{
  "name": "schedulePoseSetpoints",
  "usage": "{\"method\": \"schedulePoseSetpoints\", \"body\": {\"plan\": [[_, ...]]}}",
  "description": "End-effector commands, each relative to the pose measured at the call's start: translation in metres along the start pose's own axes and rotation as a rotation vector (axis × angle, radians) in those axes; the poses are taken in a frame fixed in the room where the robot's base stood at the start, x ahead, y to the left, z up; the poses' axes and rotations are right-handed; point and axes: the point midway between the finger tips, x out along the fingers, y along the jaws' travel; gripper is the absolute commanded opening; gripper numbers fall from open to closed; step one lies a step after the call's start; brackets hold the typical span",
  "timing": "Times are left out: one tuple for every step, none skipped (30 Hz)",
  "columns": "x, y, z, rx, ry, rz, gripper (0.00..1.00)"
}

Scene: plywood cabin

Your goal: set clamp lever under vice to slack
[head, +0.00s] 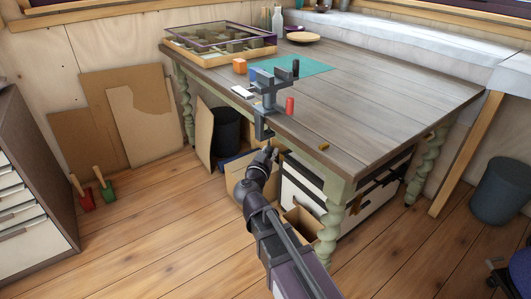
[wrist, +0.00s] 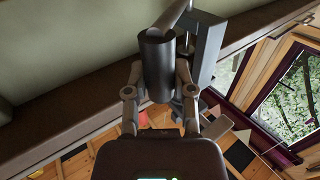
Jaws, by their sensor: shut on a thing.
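The grey vice (head: 270,92) is fixed at the near edge of the wooden table, with its clamp hanging below the edge. In the wrist view the grey clamp frame (wrist: 207,48) rises behind the lever. The clamp lever (wrist: 157,62) shows there as a dark cylindrical grip with a thinner bar at its top. My gripper (wrist: 158,78) has one finger on each side of this grip and is shut on it. In the head view my gripper (head: 267,154) is just under the clamp, and hides the lever.
The table (head: 400,95) bears a teal mat (head: 312,66), an orange block (head: 239,66), a red cylinder (head: 290,105) and a framed tray (head: 180,45). A turned green table leg (head: 331,225) stands right of my arm. Cardboard boxes sit under the table.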

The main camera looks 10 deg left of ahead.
Motion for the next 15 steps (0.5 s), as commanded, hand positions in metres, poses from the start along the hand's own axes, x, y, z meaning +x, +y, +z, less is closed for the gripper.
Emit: {"method": "schedulePoseSetpoints", "body": {"plan": [[0.0001,0.002,0.0,0.0,0.0,0.003,0.0],[0.0003,0.0021,0.0,0.0,0.0,0.003,0.0],[0.0003,0.0023,0.0001,0.0,0.0,0.003,0.0],[0.0004,0.0023,0.0001,0.0,0.0,0.002,0.0],[0.0004,0.0023,0.0001,0.0,0.0,0.002,0.0],[0.0003,0.0023,0.0001,0.0,0.0,0.002,0.0],[0.0003,0.0022,0.0001,0.0,0.0,0.002,0.0],[0.0003,0.0021,0.0001,0.0,0.0,0.002,0.0],[0.0002,0.002,0.0001,0.0,0.0,0.002,0.0],[0.0002,0.002,0.0001,0.0,0.0,0.002,0.0],[0.0002,0.0019,0.0001,0.0,0.0,0.002,0.0],[0.0001,0.0019,0.0001,0.0,0.0,0.002,0.0],[0.0001,0.0018,0.0001,0.0,0.0,0.002,0.0],[0.0001,0.0017,0.0001,0.0,0.0,0.001,0.41],[0.0,0.0016,0.0001,0.0,0.0,0.001,0.53]]}}
